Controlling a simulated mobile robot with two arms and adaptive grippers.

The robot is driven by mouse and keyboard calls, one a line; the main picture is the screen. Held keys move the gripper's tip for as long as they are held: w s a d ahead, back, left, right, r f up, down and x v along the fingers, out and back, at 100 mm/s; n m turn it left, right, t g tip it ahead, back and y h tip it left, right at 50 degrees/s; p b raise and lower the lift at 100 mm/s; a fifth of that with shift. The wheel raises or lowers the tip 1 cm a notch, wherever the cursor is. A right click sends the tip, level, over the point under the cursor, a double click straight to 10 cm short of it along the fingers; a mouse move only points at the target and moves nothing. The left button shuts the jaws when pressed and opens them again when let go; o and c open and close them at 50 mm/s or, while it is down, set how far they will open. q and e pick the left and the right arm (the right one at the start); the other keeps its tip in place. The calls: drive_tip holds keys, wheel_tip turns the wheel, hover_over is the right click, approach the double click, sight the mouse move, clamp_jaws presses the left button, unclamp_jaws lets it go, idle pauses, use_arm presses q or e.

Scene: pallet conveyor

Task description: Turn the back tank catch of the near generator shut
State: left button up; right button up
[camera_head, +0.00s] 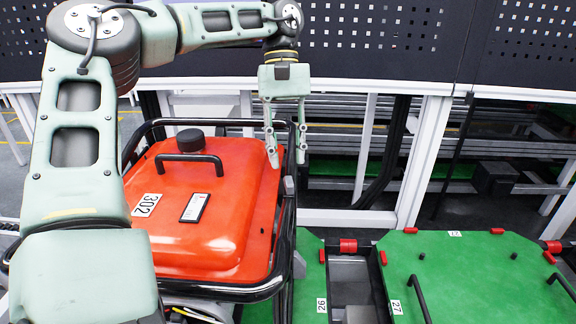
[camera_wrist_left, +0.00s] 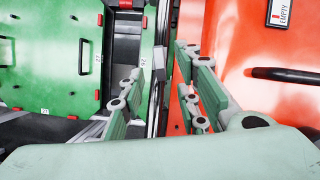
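The generator with the red tank (camera_head: 205,225), numbered 302, stands in a black tube frame (camera_head: 262,292) at the left of the head view. The red tank also fills the right of the left wrist view (camera_wrist_left: 240,45). A small grey upright piece (camera_head: 289,186), which looks like the back tank catch, is at the tank's right edge towards the back. A similar grey piece (camera_wrist_left: 158,62) shows between the fingers in the wrist view. My left gripper (camera_head: 287,160) points down just above it, open, fingers apart; contact cannot be told. My right gripper is out of view.
Green pallet covers (camera_head: 455,275) with black handles and red clips lie to the right. A dark open slot (camera_head: 350,275) lies between them. The black frame rail and tank handle (camera_head: 190,159) stand close to my left arm. A white-framed structure (camera_head: 425,160) stands behind.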

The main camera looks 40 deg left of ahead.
sight(288, 183)
use_arm(q)
drive_tip(key=x, duration=0.3)
drive_tip(key=shift+f+p, duration=0.25)
drive_tip(key=shift+p, duration=0.15)
drive_tip(key=shift+f, duration=0.4)
drive_tip(key=shift+d, duration=0.1)
drive_tip(key=shift+c, duration=0.2)
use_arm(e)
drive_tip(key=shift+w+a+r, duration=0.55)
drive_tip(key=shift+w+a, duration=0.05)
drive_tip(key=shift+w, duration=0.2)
use_arm(q)
clamp_jaws()
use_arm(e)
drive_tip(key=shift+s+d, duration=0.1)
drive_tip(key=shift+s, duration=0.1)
